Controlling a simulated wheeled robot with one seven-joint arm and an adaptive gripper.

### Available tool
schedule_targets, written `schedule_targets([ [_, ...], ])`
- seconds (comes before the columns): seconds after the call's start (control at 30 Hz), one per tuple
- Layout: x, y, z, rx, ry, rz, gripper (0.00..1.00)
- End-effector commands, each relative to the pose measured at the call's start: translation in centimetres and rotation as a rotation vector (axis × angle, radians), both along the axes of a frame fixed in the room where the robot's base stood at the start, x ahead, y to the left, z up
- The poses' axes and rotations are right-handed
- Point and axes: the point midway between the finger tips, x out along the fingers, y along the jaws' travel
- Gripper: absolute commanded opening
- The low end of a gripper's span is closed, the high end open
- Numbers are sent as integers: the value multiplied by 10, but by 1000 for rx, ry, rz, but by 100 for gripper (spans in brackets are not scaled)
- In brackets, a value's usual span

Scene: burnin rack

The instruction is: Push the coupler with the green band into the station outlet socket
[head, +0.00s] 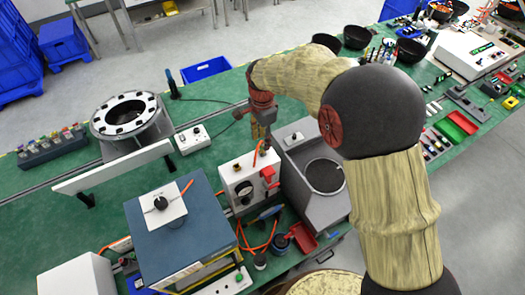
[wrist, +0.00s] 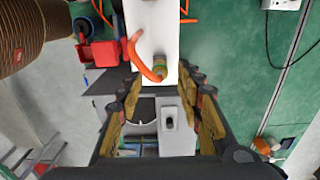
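The coupler with the green band (wrist: 160,64) is on the end of an orange hose (wrist: 143,58) at the white station box (wrist: 152,25). In the wrist view it lies between and just beyond my fingertips, with a gap on both sides. My gripper (wrist: 162,77) is open and empty. In the head view my gripper (head: 262,136) hangs just above the station box (head: 240,184), which has a round gauge and a red part (head: 268,176). A curl of orange hose (head: 257,154) shows at its top. I cannot make out the outlet socket or whether the coupler touches it.
A grey unit with a dark round basin (head: 324,175) stands right beside the station box. A blue-topped box (head: 178,235) stands to the left. A red bin (head: 303,238) and loose orange hose lie in front. A white switch box (head: 191,139) sits behind on the green bench.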

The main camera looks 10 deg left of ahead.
Motion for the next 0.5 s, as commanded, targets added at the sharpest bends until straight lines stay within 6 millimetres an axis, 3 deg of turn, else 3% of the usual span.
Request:
schedule_targets([
  [0.2, 0, 0, -33, -1, 1, 0, 36],
  [0.5, 0, 0, -46, 1, -1, 0, 36],
])
